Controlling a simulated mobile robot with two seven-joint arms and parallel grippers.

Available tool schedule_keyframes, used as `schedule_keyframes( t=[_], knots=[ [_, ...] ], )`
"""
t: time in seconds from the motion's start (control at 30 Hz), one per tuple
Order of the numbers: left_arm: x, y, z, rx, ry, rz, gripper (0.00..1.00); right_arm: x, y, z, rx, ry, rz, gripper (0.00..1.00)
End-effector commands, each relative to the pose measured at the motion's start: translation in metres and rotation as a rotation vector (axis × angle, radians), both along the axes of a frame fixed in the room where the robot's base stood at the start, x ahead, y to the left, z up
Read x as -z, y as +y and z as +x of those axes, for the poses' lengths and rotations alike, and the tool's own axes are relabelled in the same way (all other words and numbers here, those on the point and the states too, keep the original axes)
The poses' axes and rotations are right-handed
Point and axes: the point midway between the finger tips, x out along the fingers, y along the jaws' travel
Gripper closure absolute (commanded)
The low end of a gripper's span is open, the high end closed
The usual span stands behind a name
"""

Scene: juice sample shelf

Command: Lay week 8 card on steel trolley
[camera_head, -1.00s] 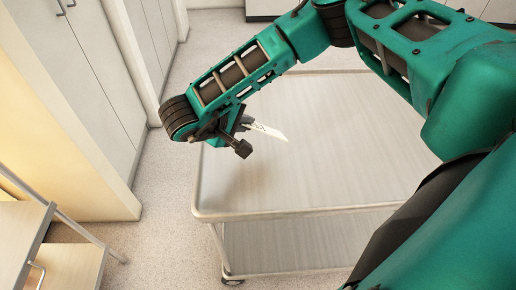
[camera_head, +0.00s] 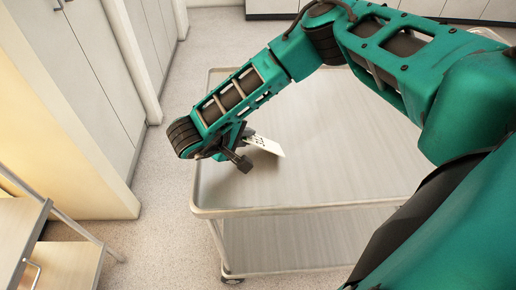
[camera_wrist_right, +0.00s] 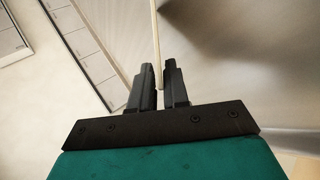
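A white card (camera_head: 265,145) with dark print is held at the near left part of the steel trolley (camera_head: 310,130). My right gripper (camera_head: 243,150) is shut on the card, just above the trolley top. I cannot tell whether the card touches the top. In the right wrist view the card shows edge-on as a thin pale strip (camera_wrist_right: 156,45) between the two fingers of my right gripper (camera_wrist_right: 160,85). The print is too small to read. My left gripper is not in view.
The trolley top is otherwise clear. A wooden step unit with a metal rail (camera_head: 60,215) stands at the lower left. Grey cabinets (camera_head: 75,90) line the left side. Speckled floor (camera_head: 150,185) lies between them and the trolley.

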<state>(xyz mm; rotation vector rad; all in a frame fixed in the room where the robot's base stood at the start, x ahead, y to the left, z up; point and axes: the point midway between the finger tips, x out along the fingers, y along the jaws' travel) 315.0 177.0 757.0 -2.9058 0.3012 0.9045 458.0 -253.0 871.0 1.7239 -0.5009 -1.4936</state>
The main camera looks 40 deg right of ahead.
Motion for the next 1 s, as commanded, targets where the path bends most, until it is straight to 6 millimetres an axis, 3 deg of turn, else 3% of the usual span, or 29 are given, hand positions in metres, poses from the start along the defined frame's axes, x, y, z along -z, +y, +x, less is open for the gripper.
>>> schedule_keyframes(
  t=[0.1,0.37,0.6,1.0],
  knots=[
    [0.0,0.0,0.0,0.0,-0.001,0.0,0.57,0.0,0.0,0.0,0.0,0.0,0.0,0.75],
    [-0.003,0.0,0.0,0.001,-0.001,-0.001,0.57,-0.003,0.003,-0.001,-0.001,0.0,0.0,0.75],
    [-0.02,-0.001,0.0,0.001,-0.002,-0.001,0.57,-0.023,0.023,-0.007,-0.004,0.0,0.001,0.75],
    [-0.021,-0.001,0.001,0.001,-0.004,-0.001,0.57,-0.049,0.056,-0.017,-0.002,-0.001,0.001,0.75]
  ],
)
